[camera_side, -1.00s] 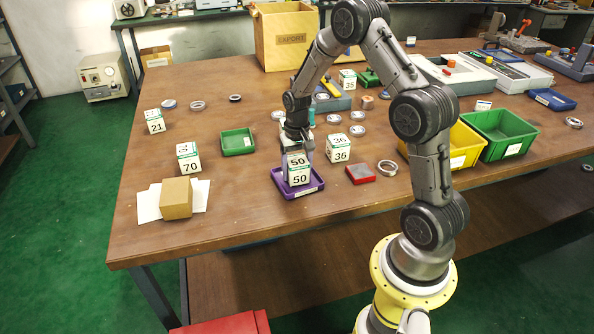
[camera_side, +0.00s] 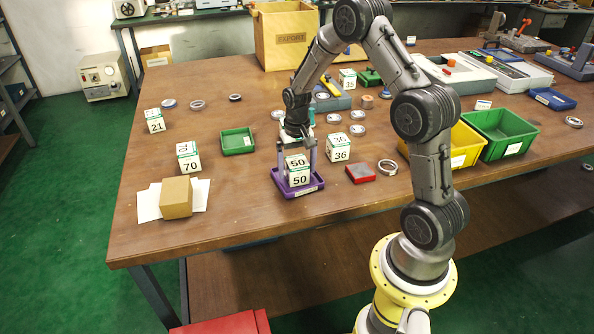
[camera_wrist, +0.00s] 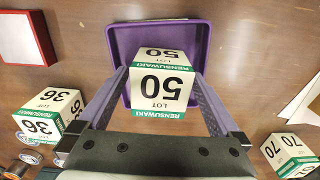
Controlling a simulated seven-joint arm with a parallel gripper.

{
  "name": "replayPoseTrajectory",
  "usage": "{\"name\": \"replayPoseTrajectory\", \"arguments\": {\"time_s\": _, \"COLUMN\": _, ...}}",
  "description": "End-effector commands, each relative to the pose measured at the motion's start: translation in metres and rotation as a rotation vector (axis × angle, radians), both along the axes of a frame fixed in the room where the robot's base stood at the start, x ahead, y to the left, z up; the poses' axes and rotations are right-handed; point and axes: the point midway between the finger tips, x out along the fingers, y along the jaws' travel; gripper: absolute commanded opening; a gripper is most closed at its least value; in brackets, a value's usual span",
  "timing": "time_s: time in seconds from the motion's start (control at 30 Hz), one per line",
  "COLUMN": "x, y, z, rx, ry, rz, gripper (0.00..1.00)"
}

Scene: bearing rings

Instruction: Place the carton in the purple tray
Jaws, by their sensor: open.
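The carton (camera_side: 298,171), a white box with a green band marked 50, sits in the purple tray (camera_side: 313,190). In the wrist view the carton (camera_wrist: 160,88) lies within the rim of the tray (camera_wrist: 122,35). My gripper (camera_side: 296,180) is open above the tray, with one finger on either side of the carton. In the wrist view the fingers of my gripper (camera_wrist: 163,75) are spread wider than the carton, and gaps show beside it. The carton's underside is hidden.
A carton marked 36 (camera_side: 338,148) and a red box (camera_side: 360,174) stand right of the tray. A carton marked 70 (camera_side: 188,158), a green tray (camera_side: 237,142) and a brown box (camera_side: 176,198) are to the left. The table front is clear.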

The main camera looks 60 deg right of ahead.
Motion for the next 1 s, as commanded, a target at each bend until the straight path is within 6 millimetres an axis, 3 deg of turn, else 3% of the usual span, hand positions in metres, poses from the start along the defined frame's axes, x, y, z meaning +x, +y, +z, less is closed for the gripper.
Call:
{"name": "replayPoseTrajectory", "arguments": {"time_s": 0.4, "x": 0.001, "y": 0.0, "z": 0.083, "rx": -0.003, "ry": -0.004, "rz": 0.0, "gripper": 1.0}}
{"name": "replayPoseTrajectory", "arguments": {"time_s": 0.7, "x": 0.0, "y": 0.003, "z": 0.114, "rx": -0.004, "ry": -0.007, "rz": 0.009, "gripper": 1.0}}
{"name": "replayPoseTrajectory", "arguments": {"time_s": 0.87, "x": -0.011, "y": 0.033, "z": 0.15, "rx": -0.03, "ry": -0.059, "rz": 0.095, "gripper": 1.0}}
{"name": "replayPoseTrajectory", "arguments": {"time_s": 1.0, "x": -0.04, "y": 0.08, "z": 0.196, "rx": -0.069, "ry": -0.143, "rz": 0.237, "gripper": 1.0}}
